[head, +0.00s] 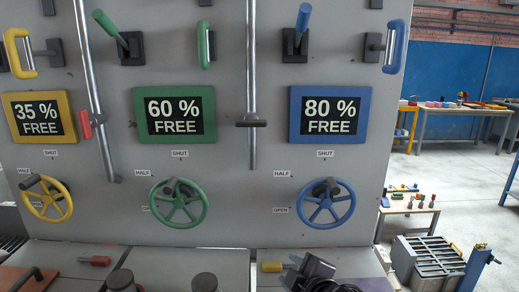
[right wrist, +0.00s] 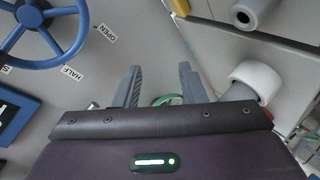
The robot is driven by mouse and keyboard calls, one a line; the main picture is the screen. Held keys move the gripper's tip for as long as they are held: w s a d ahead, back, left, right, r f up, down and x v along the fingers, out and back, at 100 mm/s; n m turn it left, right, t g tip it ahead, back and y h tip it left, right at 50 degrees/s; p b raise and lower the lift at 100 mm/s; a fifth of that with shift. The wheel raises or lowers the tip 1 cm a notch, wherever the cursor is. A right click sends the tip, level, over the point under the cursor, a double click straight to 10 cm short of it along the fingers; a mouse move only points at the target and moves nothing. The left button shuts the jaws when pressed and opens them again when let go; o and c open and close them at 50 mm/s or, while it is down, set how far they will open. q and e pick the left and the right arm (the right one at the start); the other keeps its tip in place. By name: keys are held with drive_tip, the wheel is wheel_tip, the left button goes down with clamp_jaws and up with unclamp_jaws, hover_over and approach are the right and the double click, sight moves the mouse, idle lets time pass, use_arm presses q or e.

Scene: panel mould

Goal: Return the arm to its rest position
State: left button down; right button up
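My right gripper (head: 291,266) is low in the head view, just right of the bottom middle, in front of the panel and below the blue wheel (head: 328,203). In the right wrist view my right gripper (right wrist: 160,78) has its two fingers apart with nothing held between them. A small green ring-like thing (right wrist: 167,99) shows behind the gap, too partly hidden to name. The blue wheel also shows in the right wrist view (right wrist: 45,30), to the left of the fingers and apart from them. My left gripper is in neither view.
The grey panel (head: 225,65) carries a yellow wheel (head: 47,199), a green wheel (head: 178,204), levers and signs. A yellow-ended handle (head: 272,267) lies just left of my right gripper. A red handle (head: 94,261) is farther left. A small table (head: 409,206) and open floor are at right.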

drive_tip(key=s+d+f+m+g+h, duration=0.2)
drive_tip(key=s+d+f+m+g, duration=0.2)
drive_tip(key=s+d+f+m, duration=0.55)
drive_tip(key=s+d+f+m+g+h, duration=0.25)
drive_tip(key=s+f+g, duration=0.35)
drive_tip(key=s, duration=0.8)
wheel_tip(320, 180, down, 32)
drive_tip(key=s, duration=0.2)
drive_tip(key=s+d+f, duration=0.2)
drive_tip(key=s+f, duration=0.6)
drive_tip(key=s, duration=0.1)
drive_tip(key=s+d+f+g, duration=0.1)
drive_tip(key=s+d+f, duration=0.1)
drive_tip(key=s+f, duration=0.7)
drive_tip(key=shift+s, duration=0.45)
